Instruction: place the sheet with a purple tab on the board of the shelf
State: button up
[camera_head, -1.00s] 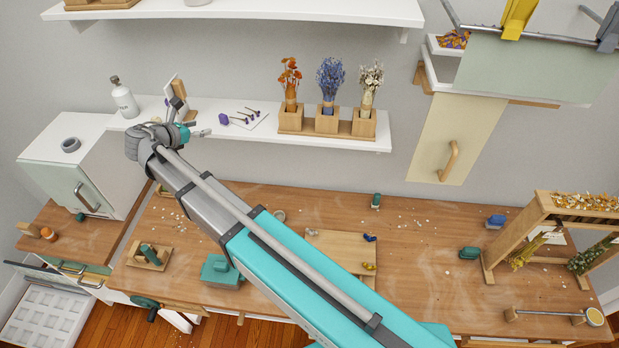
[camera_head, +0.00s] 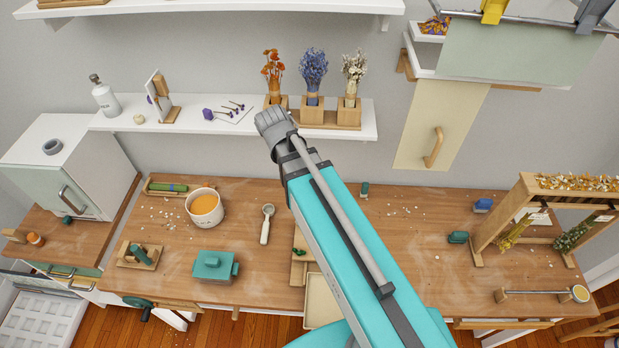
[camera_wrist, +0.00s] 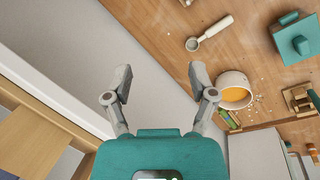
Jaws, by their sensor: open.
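A white sheet (camera_head: 239,117) with a purple piece at its left end and small dark purple sprigs lies flat on the white wall shelf (camera_head: 372,122). Left of it a pale upright panel (camera_head: 155,84) with a small purple mark leans by a wooden stand (camera_head: 170,113) on the same shelf. I cannot tell for sure which of the two is the tabbed sheet. My gripper (camera_wrist: 159,72) is open and empty in the wrist view. In the head view its fingers are hidden behind my wrist, which is in front of the shelf, right of the flat sheet.
A wooden block with flower vases (camera_head: 312,120) stands on the shelf by my wrist. A white bottle (camera_head: 105,98) stands at its left end. Below, the workbench (camera_head: 400,225) holds a pot of orange liquid (camera_head: 204,208), a scoop (camera_head: 266,224) and a teal box (camera_head: 213,266).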

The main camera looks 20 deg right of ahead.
jog(key=s+d+m+y, duration=0.2)
jog(key=s+d+m, duration=0.1)
jog(key=s+m, duration=0.2)
jog(key=shift+s+f+m+g+y, duration=0.3)
jog(key=shift+s+m+g+y, duration=0.05)
jog(key=shift+m+g+y, duration=0.05)
jog(key=shift+d, duration=0.1)
notch_tip(320, 180, down, 18)
jog(key=b, duration=1.7)
jog(key=shift+r, duration=0.25)
